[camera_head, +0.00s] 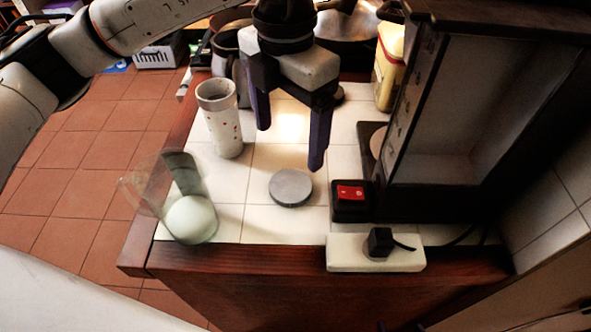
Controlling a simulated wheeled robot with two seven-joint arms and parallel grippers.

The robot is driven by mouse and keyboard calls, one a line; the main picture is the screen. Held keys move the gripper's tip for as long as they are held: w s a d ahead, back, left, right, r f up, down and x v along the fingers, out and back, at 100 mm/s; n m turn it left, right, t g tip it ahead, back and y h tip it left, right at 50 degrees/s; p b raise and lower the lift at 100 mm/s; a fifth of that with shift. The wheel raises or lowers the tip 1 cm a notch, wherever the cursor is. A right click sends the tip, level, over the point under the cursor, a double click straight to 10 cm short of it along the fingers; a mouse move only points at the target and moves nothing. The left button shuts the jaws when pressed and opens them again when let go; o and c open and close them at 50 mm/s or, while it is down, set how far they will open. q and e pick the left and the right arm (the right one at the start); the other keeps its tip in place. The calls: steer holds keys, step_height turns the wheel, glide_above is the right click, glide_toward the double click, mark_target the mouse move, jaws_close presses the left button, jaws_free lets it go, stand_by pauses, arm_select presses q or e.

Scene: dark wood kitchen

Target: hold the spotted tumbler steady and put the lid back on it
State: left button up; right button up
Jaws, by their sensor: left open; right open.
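The spotted tumbler (222,125) is white with small dark and reddish spots. It stands upright and open-topped on the white tiled counter, left of the middle. A flat grey round disc, which looks like the lid (291,187), lies on the tiles to the right and nearer the front edge. My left gripper (290,140) reaches in from the top, fingers pointing down. It is open and empty, above the counter, right of the tumbler and behind the lid in the picture. My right gripper is not in view.
A clear glass (201,196) with a pale round thing inside stands at the front left corner. A dark open-fronted cabinet (450,130) and a red switch (351,193) are at right. A white power strip (345,253) lies at the front edge. A yellow container (388,70) stands behind.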

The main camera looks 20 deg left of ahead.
arm_select(q)
glide_above(291, 185)
steer(key=f, duration=0.4)
steer(key=shift+w+a+f, duration=0.1)
steer(key=shift+w+a, duration=0.1)
steer(key=shift+a, duration=0.1)
steer(key=shift+f, duration=0.5)
arm_select(e)
steer(key=shift+r, duration=0.2)
arm_select(q)
steer(key=shift+p, duration=0.3)
steer(key=f, duration=0.3)
steer(key=f+p, duration=0.1)
steer(key=shift+s+d+f, duration=0.25)
steer(key=shift+f, duration=0.3)
arm_select(e)
steer(key=shift+s+r, duration=0.15)
steer(key=shift+r, duration=0.4)
